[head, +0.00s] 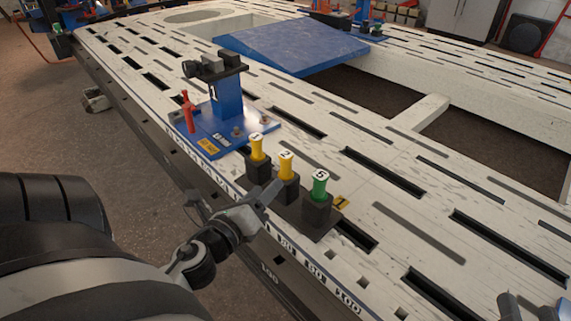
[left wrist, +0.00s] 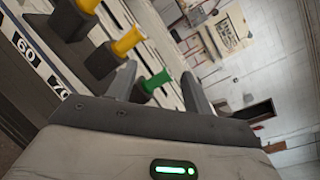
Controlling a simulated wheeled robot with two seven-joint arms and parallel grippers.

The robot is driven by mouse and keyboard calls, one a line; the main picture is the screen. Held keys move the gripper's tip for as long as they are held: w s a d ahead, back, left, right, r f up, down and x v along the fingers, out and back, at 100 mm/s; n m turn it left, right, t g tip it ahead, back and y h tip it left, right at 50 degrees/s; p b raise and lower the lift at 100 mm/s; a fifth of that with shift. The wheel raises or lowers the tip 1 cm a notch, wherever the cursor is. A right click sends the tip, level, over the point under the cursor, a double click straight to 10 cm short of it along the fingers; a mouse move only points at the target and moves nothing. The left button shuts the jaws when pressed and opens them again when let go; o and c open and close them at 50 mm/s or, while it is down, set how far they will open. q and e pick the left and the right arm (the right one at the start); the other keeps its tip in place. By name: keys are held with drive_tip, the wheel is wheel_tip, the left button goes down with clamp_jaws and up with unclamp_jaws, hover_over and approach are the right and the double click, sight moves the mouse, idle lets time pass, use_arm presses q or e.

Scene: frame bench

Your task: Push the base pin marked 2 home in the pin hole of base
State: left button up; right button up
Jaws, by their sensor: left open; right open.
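The base pin marked 2 (head: 286,163) has a yellow head and stands upright in a black holder, between yellow pin 1 (head: 257,147) and green pin 5 (head: 319,186). In the left wrist view, the middle yellow pin (left wrist: 128,40) stands left of the green pin (left wrist: 158,80). The base (head: 205,140) is a blue plate with a post; its pin hole is hard to make out. My left gripper (head: 272,192) is open and empty, close in front of the holders; its fingers also show in the left wrist view (left wrist: 160,90). My right gripper (head: 522,306) is partly visible at the lower right corner.
A red-handled part (head: 187,112) stands at the base's left corner. The slotted white bench (head: 420,225) is mostly clear to the right of the holders. A blue ramp-like plate (head: 290,48) lies behind, beside a large opening in the bench (head: 375,100).

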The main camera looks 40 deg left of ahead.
use_arm(q)
drive_tip(key=a+f+m+b, duration=0.3)
drive_tip(key=f+m+b, duration=0.15)
drive_tip(key=m, duration=0.25)
drive_tip(key=m+p, duration=0.1)
drive_tip(key=p, duration=0.2)
approach(283, 165)
drive_tip(key=w, duration=0.1)
drive_tip(key=x, duration=0.4)
drive_tip(key=shift+w+f, duration=0.1)
drive_tip(key=shift+w, duration=0.2)
drive_tip(key=shift+p+x, duration=0.35)
drive_tip(key=shift+x, duration=2.7)
drive_tip(key=shift+s+a, duration=0.1)
drive_tip(key=shift+a, duration=0.1)
clamp_jaws()
use_arm(e)
wheel_tip(283, 165, down, 6)
drive_tip(key=s+a+m+g, duration=0.1)
drive_tip(key=s+g, duration=0.1)
drive_tip(key=s, duration=0.1)
drive_tip(key=shift+a+r+m, duration=0.15)
drive_tip(key=shift+a+m, duration=0.1)
drive_tip(key=shift+m, duration=0.05)
